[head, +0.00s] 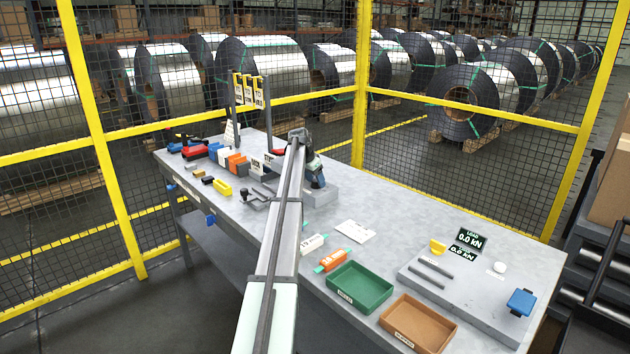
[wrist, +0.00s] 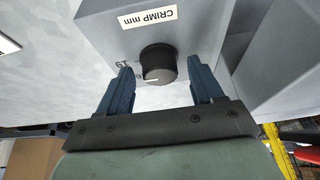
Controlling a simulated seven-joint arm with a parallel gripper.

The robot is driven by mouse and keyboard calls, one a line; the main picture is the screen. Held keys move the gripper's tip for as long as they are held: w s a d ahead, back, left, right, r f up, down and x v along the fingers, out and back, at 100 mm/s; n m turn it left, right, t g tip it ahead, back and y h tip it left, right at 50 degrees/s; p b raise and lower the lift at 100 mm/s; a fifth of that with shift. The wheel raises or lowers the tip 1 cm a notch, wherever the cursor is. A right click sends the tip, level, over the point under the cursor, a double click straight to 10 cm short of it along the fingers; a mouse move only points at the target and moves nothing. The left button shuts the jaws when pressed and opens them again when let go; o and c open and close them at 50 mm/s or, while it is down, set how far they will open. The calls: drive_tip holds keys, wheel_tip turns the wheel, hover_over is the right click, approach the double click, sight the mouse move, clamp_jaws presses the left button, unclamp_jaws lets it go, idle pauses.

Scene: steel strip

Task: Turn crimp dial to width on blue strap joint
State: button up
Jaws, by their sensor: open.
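The crimp dial (wrist: 158,62) is a round black knob with a white pointer line, on a grey block under an upside-down "CRIMP mm" label (wrist: 142,19). My gripper (wrist: 159,70) is open, its two blue fingers on either side of the dial with visible gaps. Scale marks beside the dial are partly hidden by the left finger. In the head view my arm covers much of the crimp station (head: 318,190). An orange-tagged piece with light blue-green ends (head: 333,260) lies on the bench beside a white-tagged piece (head: 312,243); their numbers are hard to read.
A green tray (head: 359,288) and a brown tray (head: 418,322) stand at the bench's front. A grey plate (head: 455,300) at right bears a load display (head: 468,239) and a blue block (head: 521,302). Several coloured blocks (head: 225,158) stand at the far left. Yellow fencing borders the bench.

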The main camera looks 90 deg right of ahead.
drive_tip(key=shift+f, duration=0.1)
drive_tip(key=c, duration=1.1)
